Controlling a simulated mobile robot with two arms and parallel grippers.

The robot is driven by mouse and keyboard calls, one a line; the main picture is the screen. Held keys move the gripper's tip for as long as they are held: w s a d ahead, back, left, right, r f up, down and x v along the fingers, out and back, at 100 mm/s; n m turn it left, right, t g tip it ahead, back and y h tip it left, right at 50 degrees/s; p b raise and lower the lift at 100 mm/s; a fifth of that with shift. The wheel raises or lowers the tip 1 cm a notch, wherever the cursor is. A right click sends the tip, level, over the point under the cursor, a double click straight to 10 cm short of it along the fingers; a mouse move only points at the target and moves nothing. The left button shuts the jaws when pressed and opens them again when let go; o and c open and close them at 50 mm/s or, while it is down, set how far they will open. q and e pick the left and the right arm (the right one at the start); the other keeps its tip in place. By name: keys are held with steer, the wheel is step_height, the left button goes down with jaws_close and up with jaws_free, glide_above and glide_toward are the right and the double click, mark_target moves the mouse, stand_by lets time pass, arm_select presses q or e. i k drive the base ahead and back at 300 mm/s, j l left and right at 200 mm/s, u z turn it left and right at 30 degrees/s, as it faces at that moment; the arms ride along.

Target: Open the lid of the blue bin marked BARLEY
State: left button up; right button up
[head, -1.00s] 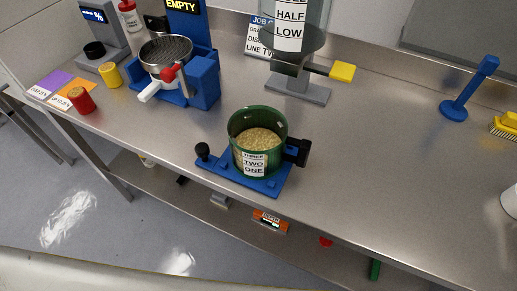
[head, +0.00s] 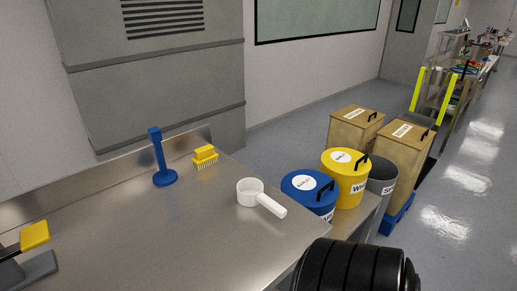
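The blue bin (head: 322,211) stands just past the right end of the steel bench in the head view. Its blue lid (head: 298,192) is on and looks shut. The lid has a white round label (head: 303,183), whose small text is hard to read but looks like BARLEY, and a black handle (head: 325,188) on its right side. The lower part of the bin is hidden behind the bench edge. Neither of my grippers is in view.
A yellow bin (head: 346,185), a grey bin (head: 384,178) and wooden bins (head: 400,150) stand to the right of the blue bin. On the bench (head: 200,240) are a white scoop (head: 258,196), a yellow brush (head: 205,155) and a blue stand (head: 163,172). Open floor (head: 450,220) lies at right.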

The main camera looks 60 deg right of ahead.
mark_target(312, 189)
steer(key=z, duration=2.4)
